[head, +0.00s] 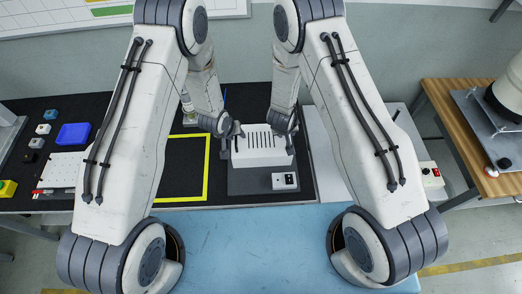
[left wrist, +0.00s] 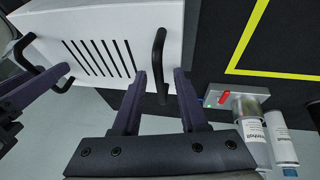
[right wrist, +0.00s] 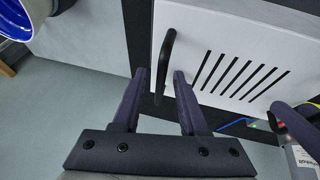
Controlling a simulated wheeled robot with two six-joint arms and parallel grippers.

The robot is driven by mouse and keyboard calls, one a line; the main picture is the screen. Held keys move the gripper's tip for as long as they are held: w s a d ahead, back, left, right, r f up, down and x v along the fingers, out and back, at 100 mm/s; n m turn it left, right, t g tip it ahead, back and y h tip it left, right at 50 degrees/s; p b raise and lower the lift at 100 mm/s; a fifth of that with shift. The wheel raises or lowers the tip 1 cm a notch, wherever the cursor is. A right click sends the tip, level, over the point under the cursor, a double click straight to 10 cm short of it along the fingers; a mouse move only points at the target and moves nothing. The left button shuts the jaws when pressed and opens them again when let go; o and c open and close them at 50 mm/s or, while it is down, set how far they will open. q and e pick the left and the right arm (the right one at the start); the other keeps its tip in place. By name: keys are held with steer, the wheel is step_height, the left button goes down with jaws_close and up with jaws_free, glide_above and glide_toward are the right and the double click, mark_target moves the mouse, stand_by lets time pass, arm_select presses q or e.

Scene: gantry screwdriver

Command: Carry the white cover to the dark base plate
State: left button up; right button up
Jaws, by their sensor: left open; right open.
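The white cover (head: 262,158) is a box with a row of dark slots and a black handle at each end. It sits over the dark grey base plate (head: 248,183), whose front part shows; I cannot tell if they touch. My left gripper (head: 235,134) is open at the cover's left handle; in the left wrist view that black handle (left wrist: 158,60) lies between the fingertips. My right gripper (head: 285,128) is open at the right handle; in the right wrist view that handle (right wrist: 168,55) lies between or just beyond the fingertips.
A white switch box (head: 285,181) is at the plate's front right. A yellow outlined square (head: 207,170) lies left on the black mat. A blue bin (head: 73,134) and small blocks are farther left. The blue surface in front is clear.

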arm_select(q)
steer(key=v, duration=1.2)
arm_select(e)
steer(key=v, duration=1.2)
arm_select(q)
steer(key=shift+w, duration=0.1)
arm_select(e)
steer(key=shift+w, duration=0.1)
